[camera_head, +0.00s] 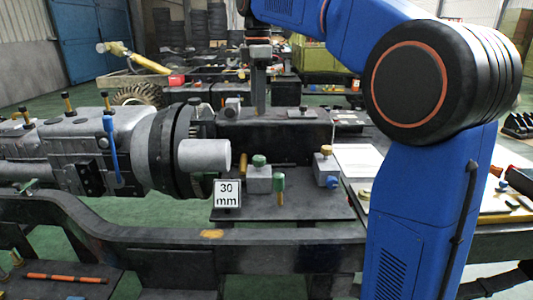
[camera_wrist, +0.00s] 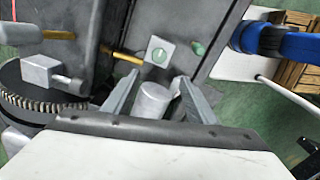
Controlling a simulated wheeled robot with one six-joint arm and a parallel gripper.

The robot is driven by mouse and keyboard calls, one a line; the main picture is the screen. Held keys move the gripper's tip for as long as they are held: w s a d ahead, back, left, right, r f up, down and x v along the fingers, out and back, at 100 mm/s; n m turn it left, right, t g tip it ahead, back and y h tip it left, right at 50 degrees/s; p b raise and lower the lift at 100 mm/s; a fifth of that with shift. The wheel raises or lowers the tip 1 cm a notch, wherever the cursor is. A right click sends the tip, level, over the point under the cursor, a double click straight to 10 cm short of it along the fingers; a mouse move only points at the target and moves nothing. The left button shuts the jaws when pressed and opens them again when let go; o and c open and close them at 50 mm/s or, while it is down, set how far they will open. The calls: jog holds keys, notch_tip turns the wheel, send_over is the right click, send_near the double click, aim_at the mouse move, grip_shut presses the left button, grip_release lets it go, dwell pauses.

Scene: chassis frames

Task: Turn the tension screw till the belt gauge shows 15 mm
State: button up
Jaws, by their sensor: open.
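The belt gauge sign (camera_head: 227,194) reads 30 mm, in black on white, at the front of the bench in the head view. Behind it, a grey block with a green knob (camera_head: 258,160) stands beside a separate green-headed post (camera_head: 280,184). A block with an orange-yellow knob (camera_head: 326,152) stands to their right. I cannot tell which is the tension screw. My gripper (camera_wrist: 159,77) is open in the wrist view. A grey cylinder (camera_wrist: 152,101) shows between its fingers, apparently not gripped.
A large grey machine (camera_head: 75,150) with a dark flange and light shaft (camera_head: 205,156) fills the left. A toothed ring (camera_wrist: 50,102) shows at left in the wrist view. A dark frame rail (camera_head: 260,236) crosses the front. A white sheet (camera_head: 357,160) lies right.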

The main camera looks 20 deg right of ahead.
aim_at(259, 157)
jog(key=f, duration=1.7)
jog(key=shift+w+f, duration=0.15)
jog(key=shift+w, duration=0.05)
jog(key=c, duration=1.1)
jog(key=shift+o, duration=0.2)
